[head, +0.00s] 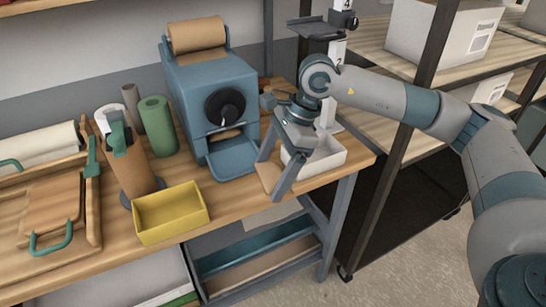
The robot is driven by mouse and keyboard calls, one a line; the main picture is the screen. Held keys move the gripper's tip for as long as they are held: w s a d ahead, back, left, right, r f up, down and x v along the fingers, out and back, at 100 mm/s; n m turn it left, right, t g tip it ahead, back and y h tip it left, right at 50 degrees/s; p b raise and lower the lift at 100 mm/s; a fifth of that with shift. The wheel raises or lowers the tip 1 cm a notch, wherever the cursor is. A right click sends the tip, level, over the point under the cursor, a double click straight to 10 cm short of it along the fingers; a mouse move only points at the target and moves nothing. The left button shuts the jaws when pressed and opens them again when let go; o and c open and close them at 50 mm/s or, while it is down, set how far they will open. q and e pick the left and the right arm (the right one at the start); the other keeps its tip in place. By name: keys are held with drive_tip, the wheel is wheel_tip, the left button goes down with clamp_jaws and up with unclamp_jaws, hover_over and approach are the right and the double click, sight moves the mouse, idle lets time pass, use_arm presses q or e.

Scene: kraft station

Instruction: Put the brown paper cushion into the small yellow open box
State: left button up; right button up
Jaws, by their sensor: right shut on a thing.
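The small yellow open box (171,232) stands on the wooden bench near its front edge, left of centre, and looks empty. My right gripper (271,178) is over the right part of the bench, right of the yellow box and apart from it. Its fingers point down and are shut on a tan piece, which appears to be the brown paper cushion (268,176). The fingers hide part of the cushion, and I cannot tell its height over the bench. My left gripper is not in view.
A blue paper machine (213,85) with a brown roll stands behind the yellow box. A green roll (158,126) and a brown tube holder (131,170) stand left. A dark shelf post (408,110) rises at right.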

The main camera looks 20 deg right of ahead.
drive_tip(key=s+f+n+g, duration=0.1)
drive_tip(key=n, duration=0.2)
drive_tip(key=s+a+f+n+g, duration=0.1)
drive_tip(key=n, duration=0.2)
drive_tip(key=s+f+n+g+h, duration=0.1)
drive_tip(key=n, duration=0.2)
drive_tip(key=shift+s+a, duration=0.2)
drive_tip(key=shift+a, duration=0.05)
drive_tip(key=shift+s+a+f+n+g+h, duration=0.1)
drive_tip(key=shift+s+f+n+g+h, duration=0.45)
drive_tip(key=shift+n, duration=1.2)
drive_tip(key=shift+s+a+f+n+g+h, duration=0.1)
drive_tip(key=shift+s+f+n+h, duration=0.45)
drive_tip(key=shift+n, duration=1.15)
drive_tip(key=shift+s+a+f+n+g+h, duration=0.1)
drive_tip(key=shift+s+f+n+g+h, duration=0.2)
drive_tip(key=shift+s+n+h, duration=1)
drive_tip(key=shift+w+n+y, duration=0.3)
drive_tip(key=shift+n+y, duration=0.15)
drive_tip(key=shift+y, duration=0.15)
